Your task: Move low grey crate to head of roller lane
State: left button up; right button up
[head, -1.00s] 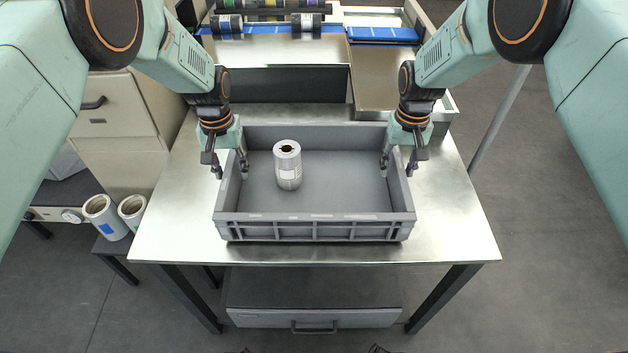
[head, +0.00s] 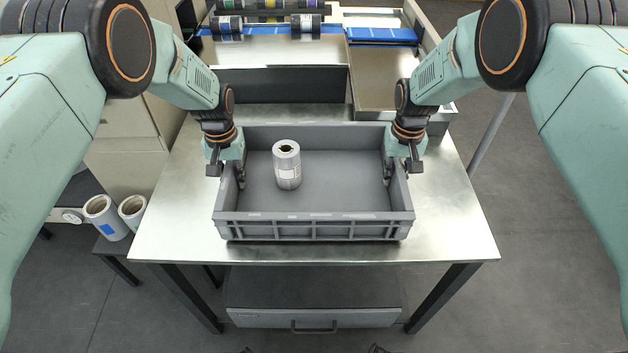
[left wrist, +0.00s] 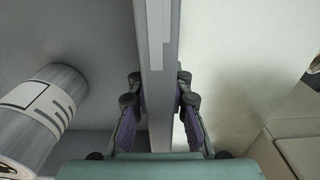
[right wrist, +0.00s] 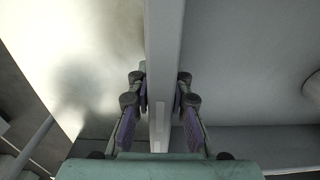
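The low grey crate (head: 315,228) sits on the metal table, long side toward me. A silver-white roll (head: 288,167) stands upright inside it, left of centre, and also shows in the left wrist view (left wrist: 40,115). My left gripper (head: 228,172) straddles the crate's left wall, one finger inside and one outside. In the left wrist view its fingers (left wrist: 159,100) are closed in on the wall. My right gripper (head: 401,168) grips the right wall the same way; its fingers (right wrist: 161,98) press close against it in the right wrist view. The outer fingertips are partly hidden.
The metal table (head: 455,230) has bare room left, right and in front of the crate. Behind it stands a machine with a metal bed (head: 275,50) and blue strips (head: 382,35). White rolls (head: 103,215) stand on a low shelf at left.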

aim_at(229, 163)
pick_arm(q)
grip_shut()
pick_arm(e)
grip_shut()
pick_arm(q)
jog(key=shift+w+r, duration=0.1)
jog(key=shift+r, duration=0.05)
pick_arm(e)
jog(key=shift+w+r, duration=0.1)
jog(key=shift+r, duration=0.1)
